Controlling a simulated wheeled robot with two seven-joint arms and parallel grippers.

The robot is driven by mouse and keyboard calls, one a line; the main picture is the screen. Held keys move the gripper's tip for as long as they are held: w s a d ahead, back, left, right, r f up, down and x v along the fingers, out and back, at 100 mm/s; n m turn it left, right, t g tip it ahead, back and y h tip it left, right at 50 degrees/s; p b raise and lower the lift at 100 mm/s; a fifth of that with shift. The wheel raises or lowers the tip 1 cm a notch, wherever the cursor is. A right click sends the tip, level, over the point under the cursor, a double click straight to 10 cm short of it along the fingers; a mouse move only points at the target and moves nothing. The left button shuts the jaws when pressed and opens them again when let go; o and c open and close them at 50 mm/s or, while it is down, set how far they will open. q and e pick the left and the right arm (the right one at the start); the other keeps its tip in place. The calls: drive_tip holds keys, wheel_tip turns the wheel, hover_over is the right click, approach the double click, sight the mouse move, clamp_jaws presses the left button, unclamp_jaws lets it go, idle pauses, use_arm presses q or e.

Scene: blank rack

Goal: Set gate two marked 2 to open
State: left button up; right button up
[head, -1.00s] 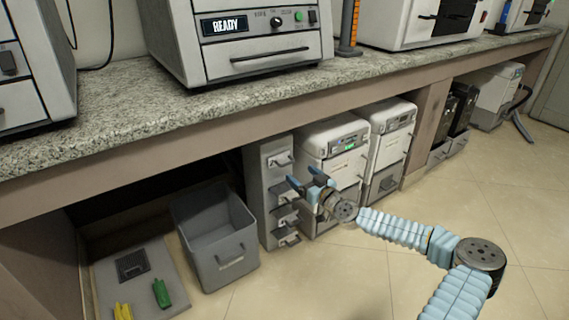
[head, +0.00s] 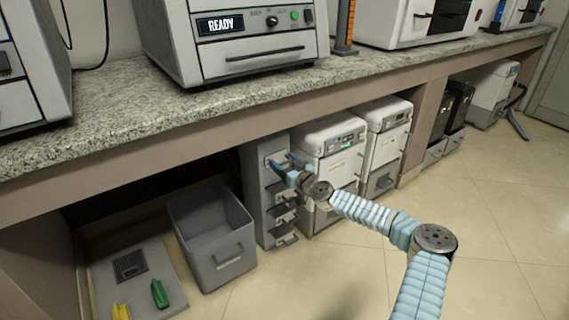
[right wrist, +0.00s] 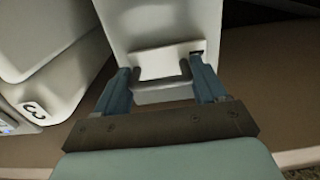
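A grey upright rack (head: 256,200) with several dark handle-like parts down its front stands under the counter in the head view. My right gripper (head: 284,164) is open in front of its upper part. In the right wrist view my right gripper (right wrist: 163,75) has its blue fingers spread on both sides of a pale plate with a dark-posted handle (right wrist: 160,84). I cannot tell whether the fingers touch it. No mark 2 is readable. My left gripper is not in view.
A grey bin (head: 212,238) stands left of the rack. White units (head: 330,165) stand close on its right. The counter (head: 180,122) overhangs above. A grey board (head: 135,285) with green and yellow items lies at lower left. The floor (head: 480,230) at right is clear.

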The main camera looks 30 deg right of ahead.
drive_tip(key=c, duration=0.7)
drive_tip(key=s, duration=0.2)
drive_tip(key=s+b, duration=0.1)
drive_tip(key=s, duration=0.1)
drive_tip(key=s+b, duration=0.1)
drive_tip(key=s, duration=0.1)
drive_tip(key=shift+s+d+f, duration=0.1)
drive_tip(key=shift+s+d, duration=0.05)
drive_tip(key=shift+d, duration=0.1)
drive_tip(key=o, duration=1.3)
drive_tip(key=shift+s, duration=0.1)
drive_tip(key=shift+c, duration=0.2)
drive_tip(key=s+d, duration=0.1)
drive_tip(key=s, duration=1.2)
drive_tip(key=shift+s, duration=0.4)
